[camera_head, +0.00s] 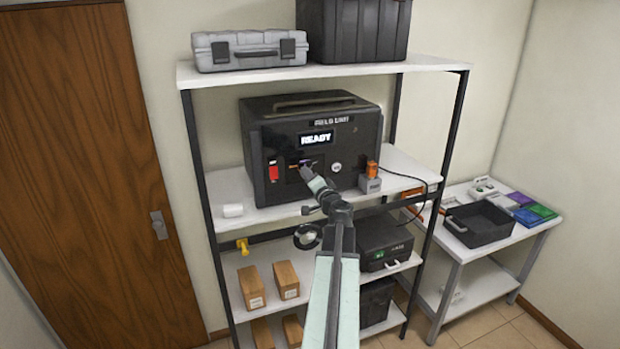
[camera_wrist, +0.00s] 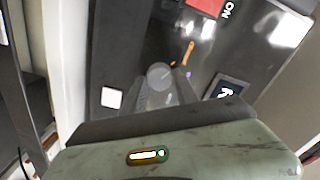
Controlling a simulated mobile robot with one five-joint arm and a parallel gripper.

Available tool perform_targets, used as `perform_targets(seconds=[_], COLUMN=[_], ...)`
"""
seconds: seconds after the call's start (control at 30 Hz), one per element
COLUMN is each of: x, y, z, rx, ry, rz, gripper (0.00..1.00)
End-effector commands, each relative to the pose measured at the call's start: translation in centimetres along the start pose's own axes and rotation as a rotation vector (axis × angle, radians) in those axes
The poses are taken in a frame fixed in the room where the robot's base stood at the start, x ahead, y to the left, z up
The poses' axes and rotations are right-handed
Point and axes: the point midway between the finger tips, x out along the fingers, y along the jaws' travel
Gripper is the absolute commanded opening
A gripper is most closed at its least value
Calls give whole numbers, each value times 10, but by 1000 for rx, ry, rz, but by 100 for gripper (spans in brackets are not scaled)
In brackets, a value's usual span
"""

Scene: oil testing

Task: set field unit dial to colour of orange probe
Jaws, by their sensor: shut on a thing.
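The field unit (camera_head: 262,130) is a black box on the middle shelf with a lit READY screen. My gripper (camera_head: 306,169) reaches its front panel and hides most of the dial there. In the wrist view, my gripper (camera_wrist: 160,95) is shut on the round grey dial (camera_wrist: 158,75). An orange mark (camera_wrist: 187,53) and a small purple mark (camera_wrist: 187,74) show beside the dial; its exact pointing direction is hard to tell.
A red switch (camera_head: 273,172) sits left of the dial. A white cylinder (camera_head: 232,210) lies on the shelf at left. A black cable runs right from the unit. A side table (camera_head: 470,262) at right bears a black tray (camera_head: 482,232) and coloured boxes.

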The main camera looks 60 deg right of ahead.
Motion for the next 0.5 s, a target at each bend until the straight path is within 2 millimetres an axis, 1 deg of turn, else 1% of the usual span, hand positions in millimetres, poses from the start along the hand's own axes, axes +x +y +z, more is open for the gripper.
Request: perform_targets(seconds=[0.1, 0.13, 0.17, 0.2, 0.5], x=[0, 0, 0, 0, 0], y=[1, 1, 1, 1, 0], z=[0, 0, 0, 0, 0], rx=[-3, -3, -3, -2, 1], ry=[1, 1, 1, 1, 0], rz=[2, 2, 2, 2, 0], gripper=[0, 38, 46, 57, 57])
